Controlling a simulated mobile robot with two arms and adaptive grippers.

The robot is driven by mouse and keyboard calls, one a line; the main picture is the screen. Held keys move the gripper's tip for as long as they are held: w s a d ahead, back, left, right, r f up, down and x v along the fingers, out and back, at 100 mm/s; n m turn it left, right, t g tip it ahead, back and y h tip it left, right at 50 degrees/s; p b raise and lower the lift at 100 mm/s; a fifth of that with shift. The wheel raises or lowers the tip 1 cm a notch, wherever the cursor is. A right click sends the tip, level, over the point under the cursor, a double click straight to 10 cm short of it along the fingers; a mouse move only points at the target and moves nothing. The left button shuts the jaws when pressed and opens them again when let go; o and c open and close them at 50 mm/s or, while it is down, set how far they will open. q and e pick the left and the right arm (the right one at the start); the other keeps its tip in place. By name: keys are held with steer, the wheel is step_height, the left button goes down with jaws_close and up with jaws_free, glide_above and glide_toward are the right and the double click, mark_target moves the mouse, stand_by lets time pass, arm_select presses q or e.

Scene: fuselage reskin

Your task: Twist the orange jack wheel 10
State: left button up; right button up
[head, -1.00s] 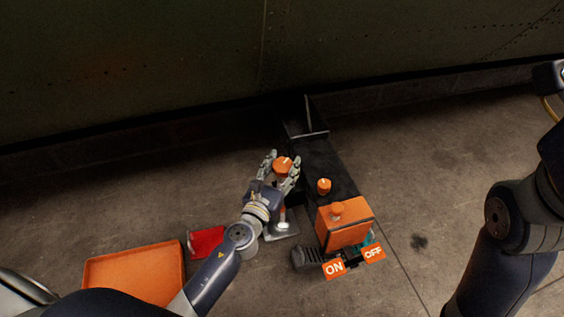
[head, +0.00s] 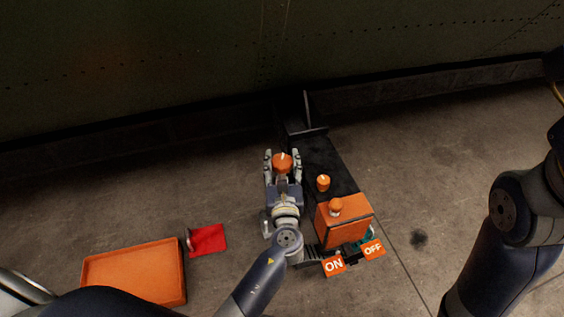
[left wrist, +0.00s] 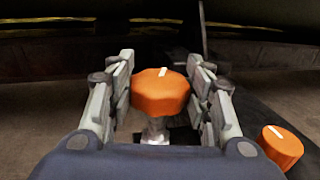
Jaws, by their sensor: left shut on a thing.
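The orange jack wheel (head: 282,163) is a lobed knob with a white mark on top, standing on a metal stem. It also shows in the left wrist view (left wrist: 160,92), centred between the fingers, with its white mark pointing nearly straight away. My left gripper (head: 282,160) is shut on the wheel, one finger on each side; in the left wrist view (left wrist: 160,90) slim dark gaps seem to show near the fingers. My forearm and gripper hide the jack's base in the head view. My right gripper is out of view.
A smaller orange knob (head: 323,183) stands on the dark bar to the right, near an orange box (head: 343,222) with ON and OFF labels. A red cloth (head: 208,240) and an orange tray (head: 135,272) lie at lower left. A dark green wall rises behind.

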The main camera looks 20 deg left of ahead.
arm_select(q)
steer(key=o, duration=1)
steer(key=shift+o, duration=0.2)
steer(key=v, duration=1.2)
steer(key=shift+c, duration=0.2)
